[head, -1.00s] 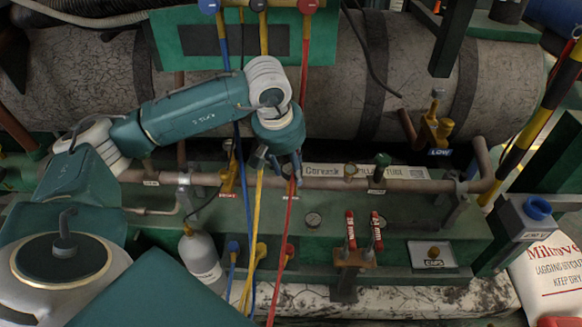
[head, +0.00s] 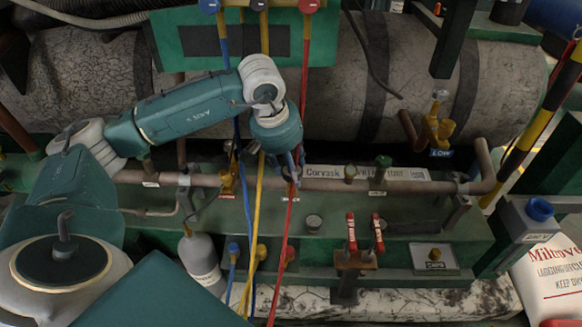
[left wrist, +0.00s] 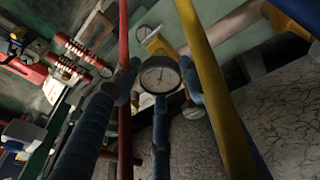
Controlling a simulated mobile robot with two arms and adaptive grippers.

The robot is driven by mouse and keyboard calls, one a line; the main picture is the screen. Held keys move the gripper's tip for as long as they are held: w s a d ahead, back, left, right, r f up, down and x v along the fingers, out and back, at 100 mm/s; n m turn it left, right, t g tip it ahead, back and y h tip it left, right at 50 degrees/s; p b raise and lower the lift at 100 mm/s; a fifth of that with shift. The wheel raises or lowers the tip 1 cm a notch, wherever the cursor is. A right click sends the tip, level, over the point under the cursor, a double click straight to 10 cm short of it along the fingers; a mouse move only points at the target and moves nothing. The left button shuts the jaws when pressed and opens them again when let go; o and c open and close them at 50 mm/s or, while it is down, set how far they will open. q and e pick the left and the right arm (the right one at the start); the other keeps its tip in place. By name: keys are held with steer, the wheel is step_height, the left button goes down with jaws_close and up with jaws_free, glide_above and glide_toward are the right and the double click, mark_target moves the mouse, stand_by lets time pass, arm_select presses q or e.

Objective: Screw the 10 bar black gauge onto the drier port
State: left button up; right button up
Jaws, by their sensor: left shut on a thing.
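A small round gauge (left wrist: 160,75) with a white face and black rim sits between my blue fingers in the left wrist view; its range is too small to read. My left gripper (head: 290,174) is shut on it, in front of the horizontal pipe (head: 320,186) and near the red hose. Its fingers also show in the left wrist view (left wrist: 158,98). My right gripper is not in view.
Yellow (head: 257,215) and red (head: 288,222) hoses hang close to my left gripper. A large grey cylinder (head: 420,75) lies behind the pipe.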

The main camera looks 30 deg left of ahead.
arm_select(q)
steer(key=shift+s+a+f+m, duration=0.1)
steer(key=shift+s+f+m, duration=0.05)
steer(key=shift+f+m, duration=0.15)
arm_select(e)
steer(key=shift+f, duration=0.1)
arm_select(q)
steer(key=shift+m+g+h+b, duration=0.3)
steer(key=shift+m+h, duration=0.1)
steer(key=shift+m, duration=1.1)
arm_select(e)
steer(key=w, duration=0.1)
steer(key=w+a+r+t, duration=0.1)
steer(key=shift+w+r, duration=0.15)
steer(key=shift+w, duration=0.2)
arm_select(q)
steer(key=shift+m, duration=1)
steer(key=o, duration=1.3)
steer(key=shift+a, duration=0.1)
steer(key=shift+r+h, duration=0.1)
steer(key=shift+h, duration=0.2)
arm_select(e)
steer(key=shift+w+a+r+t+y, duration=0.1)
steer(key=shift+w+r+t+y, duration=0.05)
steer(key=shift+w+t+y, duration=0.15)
arm_select(q)
steer(key=shift+r, duration=0.1)
